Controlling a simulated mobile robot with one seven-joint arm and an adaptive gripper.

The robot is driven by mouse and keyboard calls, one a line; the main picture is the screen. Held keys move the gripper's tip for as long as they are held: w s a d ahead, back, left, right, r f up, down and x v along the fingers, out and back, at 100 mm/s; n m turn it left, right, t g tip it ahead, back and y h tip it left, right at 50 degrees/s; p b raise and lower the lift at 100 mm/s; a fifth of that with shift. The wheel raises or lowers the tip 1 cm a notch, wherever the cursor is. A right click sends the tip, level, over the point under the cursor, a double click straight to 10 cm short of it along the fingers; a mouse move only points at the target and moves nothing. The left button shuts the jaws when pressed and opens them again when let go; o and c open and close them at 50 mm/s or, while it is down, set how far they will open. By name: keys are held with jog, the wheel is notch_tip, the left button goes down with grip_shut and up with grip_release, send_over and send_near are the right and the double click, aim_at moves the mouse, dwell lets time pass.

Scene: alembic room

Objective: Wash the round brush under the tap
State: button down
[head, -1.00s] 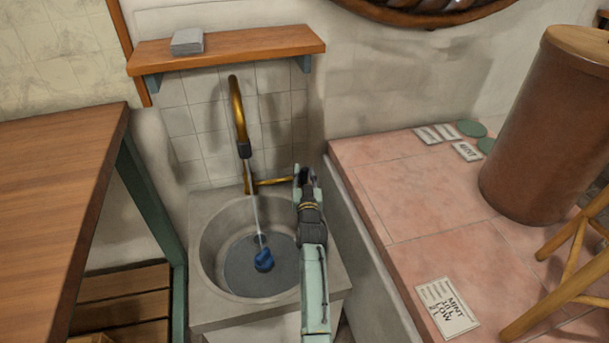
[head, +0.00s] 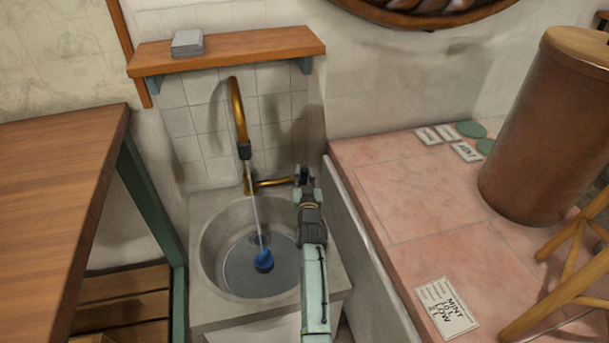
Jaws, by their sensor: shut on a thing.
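A small blue thing, which looks like the head of the round brush (head: 264,260), is in the round stone sink (head: 212,262). A thin stream of water (head: 257,212) runs from the dark nozzle of the brass tap (head: 237,105) down onto it. My gripper (head: 304,177) is at the back right rim of the sink, at the end of the brass side arm of the tap (head: 272,182). It appears shut on the tap handle there; its fingers mostly hide that handle. My gripper is well apart from the blue thing.
A wooden shelf (head: 225,55) with a grey stack (head: 187,42) is above the tap. A wooden table (head: 55,190) stands left. A pink tiled ledge (head: 410,205) with cards, a brown drum (head: 545,125) and a wooden stool (head: 570,245) is right.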

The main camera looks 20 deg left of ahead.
jog(key=p, duration=0.1)
jog(key=r+p, duration=0.1)
jog(key=shift+w+a+r+g+p, duration=0.1)
jog(key=shift+w+a+g+p, duration=0.1)
jog(key=shift+g+p, duration=0.2)
jog(key=shift+w+a+g+h+p, duration=0.1)
jog(key=shift+w+g+h+p, duration=0.25)
jog(key=shift+p, duration=0.75)
jog(key=shift+f+g+p, duration=0.3)
jog(key=shift+f+g, duration=0.15)
jog(key=shift+f, duration=0.05)
jog(key=c, duration=1.4)
grip_release()
jog(key=shift+c, duration=0.2)
jog(key=v, duration=1.2)
jog(key=shift+a, duration=0.2)
